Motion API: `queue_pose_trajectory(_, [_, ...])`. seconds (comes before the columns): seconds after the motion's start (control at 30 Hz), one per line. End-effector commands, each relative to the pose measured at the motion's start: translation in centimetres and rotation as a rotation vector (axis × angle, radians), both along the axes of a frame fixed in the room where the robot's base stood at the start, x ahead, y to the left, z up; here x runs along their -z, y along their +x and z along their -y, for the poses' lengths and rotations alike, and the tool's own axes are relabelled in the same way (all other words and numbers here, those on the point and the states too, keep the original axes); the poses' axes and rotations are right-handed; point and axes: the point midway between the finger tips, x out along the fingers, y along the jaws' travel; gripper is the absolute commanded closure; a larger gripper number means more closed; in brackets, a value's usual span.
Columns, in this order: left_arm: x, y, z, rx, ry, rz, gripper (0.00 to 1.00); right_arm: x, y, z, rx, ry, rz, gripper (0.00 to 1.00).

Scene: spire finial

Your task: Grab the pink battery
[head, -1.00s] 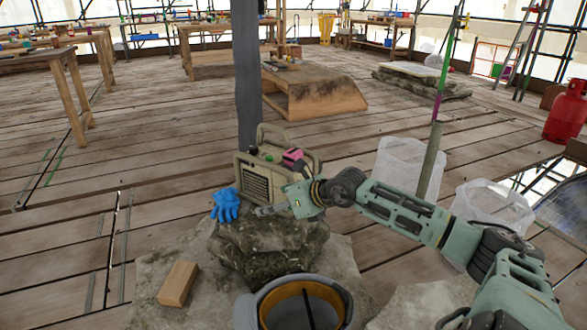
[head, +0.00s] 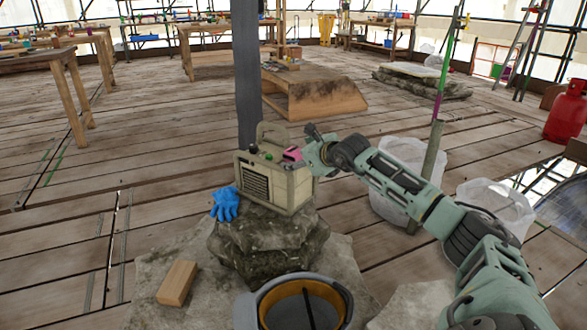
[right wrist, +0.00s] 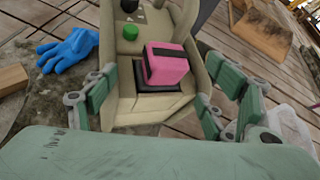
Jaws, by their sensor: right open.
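The pink battery (head: 293,154) sits on the beige box-shaped device (head: 291,191), which stands on a stack of rough stones. In the right wrist view the pink battery (right wrist: 166,64) has a dark strip on top and rests on a dark base in the device. My right gripper (head: 308,148) is at the device's right side, close to the battery. In the right wrist view its fingers (right wrist: 165,98) are spread wide on both sides of the battery, with nothing between them gripped. My left gripper does not show.
A blue glove (head: 225,204) lies left of the device on the stone. A wooden block (head: 177,283) and a bucket (head: 305,304) are in front. A dark post (head: 246,75) rises right behind the device. White translucent bags (head: 405,165) stand to the right.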

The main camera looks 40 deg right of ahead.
Motion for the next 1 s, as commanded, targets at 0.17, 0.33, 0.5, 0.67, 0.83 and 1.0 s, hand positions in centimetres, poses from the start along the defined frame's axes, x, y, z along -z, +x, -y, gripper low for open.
queue_pose_trajectory(0.17, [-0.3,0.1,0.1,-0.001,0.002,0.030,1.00,1.1,1.9,0.3,0.001,0.003,0.002,0.24])
queue_pose_trajectory(0.33, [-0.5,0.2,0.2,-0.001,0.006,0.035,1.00,1.4,2.6,0.4,0.000,0.000,0.000,0.24])
queue_pose_trajectory(0.5, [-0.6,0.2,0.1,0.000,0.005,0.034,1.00,1.4,2.5,0.4,0.000,-0.001,0.000,0.24])
queue_pose_trajectory(0.67, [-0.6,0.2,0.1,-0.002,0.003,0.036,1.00,1.4,2.5,0.4,0.000,-0.001,0.000,0.36])
queue_pose_trajectory(0.83, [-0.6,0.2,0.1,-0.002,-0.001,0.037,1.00,1.4,2.5,0.4,-0.001,0.001,-0.001,0.51])
queue_pose_trajectory(1.0, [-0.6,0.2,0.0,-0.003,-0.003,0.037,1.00,1.6,2.5,0.3,-0.002,0.002,-0.002,0.66])
